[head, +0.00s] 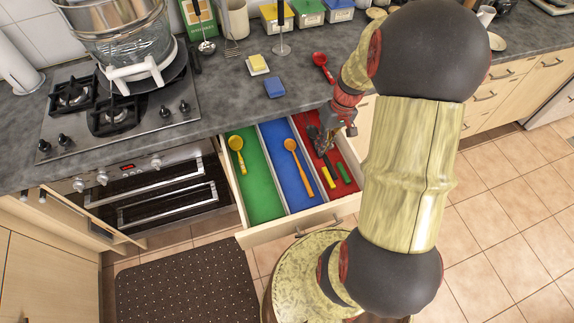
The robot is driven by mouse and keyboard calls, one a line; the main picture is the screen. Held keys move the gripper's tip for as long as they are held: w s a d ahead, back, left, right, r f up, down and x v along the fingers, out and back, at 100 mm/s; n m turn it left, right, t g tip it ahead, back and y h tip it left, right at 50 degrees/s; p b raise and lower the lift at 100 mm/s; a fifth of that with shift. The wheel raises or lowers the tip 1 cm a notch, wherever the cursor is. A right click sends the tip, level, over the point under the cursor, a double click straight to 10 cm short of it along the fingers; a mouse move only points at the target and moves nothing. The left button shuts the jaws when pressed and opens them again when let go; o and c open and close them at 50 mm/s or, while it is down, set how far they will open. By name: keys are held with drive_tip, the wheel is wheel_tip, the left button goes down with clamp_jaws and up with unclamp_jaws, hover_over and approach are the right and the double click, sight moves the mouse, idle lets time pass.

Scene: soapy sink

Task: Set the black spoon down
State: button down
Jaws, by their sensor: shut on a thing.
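The black spoon (312,132) shows only as a small dark piece at my gripper, over the red compartment (302,119) of the open drawer. My gripper (321,151) points down there and is shut on the spoon. Its fingers and wrist hide much of the spoon. I cannot tell whether the spoon touches the compartment floor.
The drawer's green compartment (262,201) holds a yellow ladle (237,150); the blue compartment (279,168) holds an orange spoon (296,160). Yellow (328,177) and green (343,173) handles lie in the red one. A red spoon (321,64) lies on the counter (225,100).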

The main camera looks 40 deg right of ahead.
drive_tip(key=w+a+f+b, duration=0.2)
drive_tip(key=w+a+f, duration=0.1)
drive_tip(key=a, duration=0.3)
drive_tip(key=b, duration=0.2)
hover_over(285, 175)
drive_tip(key=d, duration=0.1)
drive_tip(key=f, duration=0.5)
drive_tip(key=shift+s+d, duration=0.2)
drive_tip(key=shift+s, duration=0.05)
drive_tip(key=shift+w+a+f, duration=0.15)
drive_tip(key=shift+a+f, duration=0.1)
drive_tip(key=shift+f, duration=0.15)
drive_tip(key=shift+w+a+f+b, duration=0.15)
drive_tip(key=shift+f+b, duration=0.3)
drive_tip(key=shift+f, duration=1.2)
drive_tip(key=shift+f, duration=0.1)
drive_tip(key=shift+f, duration=0.15)
drive_tip(key=c, duration=2)
unclamp_jaws()
drive_tip(key=shift+o, duration=0.2)
drive_tip(key=shift+r, duration=0.2)
